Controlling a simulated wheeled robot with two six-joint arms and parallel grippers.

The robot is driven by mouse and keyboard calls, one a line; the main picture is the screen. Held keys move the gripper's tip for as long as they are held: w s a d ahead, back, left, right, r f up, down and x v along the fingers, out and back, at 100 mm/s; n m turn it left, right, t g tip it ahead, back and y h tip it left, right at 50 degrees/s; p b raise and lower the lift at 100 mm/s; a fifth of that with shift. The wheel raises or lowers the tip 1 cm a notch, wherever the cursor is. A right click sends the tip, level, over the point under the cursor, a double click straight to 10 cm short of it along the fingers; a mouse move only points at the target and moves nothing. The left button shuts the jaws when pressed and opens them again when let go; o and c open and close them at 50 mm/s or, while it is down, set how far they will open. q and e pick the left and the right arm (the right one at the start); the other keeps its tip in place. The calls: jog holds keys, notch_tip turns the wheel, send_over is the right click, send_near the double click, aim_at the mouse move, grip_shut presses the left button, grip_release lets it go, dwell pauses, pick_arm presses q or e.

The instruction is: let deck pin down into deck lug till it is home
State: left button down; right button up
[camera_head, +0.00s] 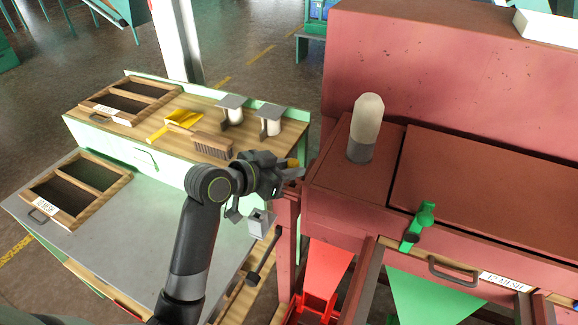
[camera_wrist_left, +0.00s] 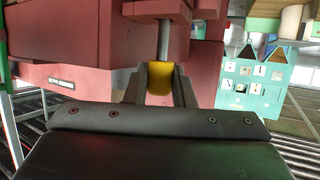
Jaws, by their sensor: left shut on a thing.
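My left gripper (camera_head: 292,172) is shut on the yellow head of the deck pin (camera_head: 293,162), beside the left end of the red machine. In the left wrist view the yellow head (camera_wrist_left: 160,78) sits between both fingers (camera_wrist_left: 160,85). The pin's grey shank (camera_wrist_left: 165,42) runs from it to a red ledge (camera_wrist_left: 158,9). The deck lug cannot be told apart for sure; the fingers hide the spot below the pin in the head view. I cannot tell whether the shank's tip is inside a hole. My right gripper is not in view.
The red machine (camera_head: 450,60) fills the right, with a pale-domed cylinder (camera_head: 366,125) and a green lever (camera_head: 418,226). A grey square socket (camera_head: 260,222) is just below my left wrist.

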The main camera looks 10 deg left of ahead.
pick_arm(q)
jog(key=c, duration=1.4)
grip_release()
jog(key=shift+o, duration=1.3)
jog(key=shift+a+f, duration=0.1)
jog(key=shift+f, duration=0.05)
jog(key=shift+s+a, duration=0.15)
jog(key=p+v, duration=0.1)
jog(key=v, duration=1.6)
jog(key=shift+p, duration=0.3)
